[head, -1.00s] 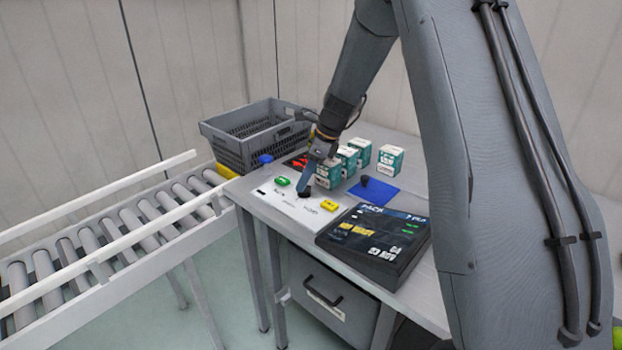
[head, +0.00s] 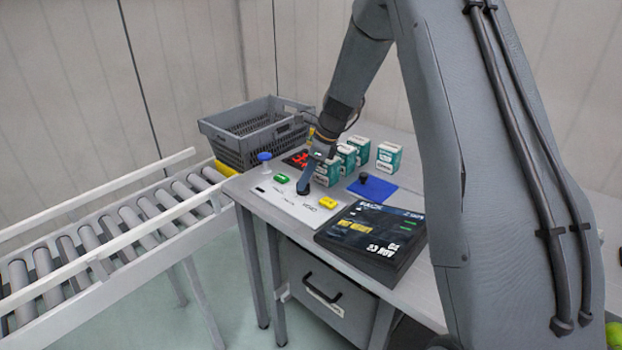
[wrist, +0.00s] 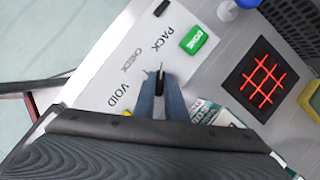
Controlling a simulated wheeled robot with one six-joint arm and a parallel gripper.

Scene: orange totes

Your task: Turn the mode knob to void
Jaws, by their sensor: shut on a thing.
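The mode knob (wrist: 159,88) is a small dark knob on a white panel. The words PACK, CHECK and VOID (wrist: 119,97) are printed around it. In the head view the knob (head: 303,190) is mostly covered by my gripper (head: 306,184). In the wrist view my gripper (wrist: 160,80) has its two blue-grey fingers closed on the knob from either side. The fingers hide most of the knob, so I cannot tell which word its pointer faces.
A green DONE button (wrist: 199,40) and a yellow button (head: 328,203) flank the knob.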

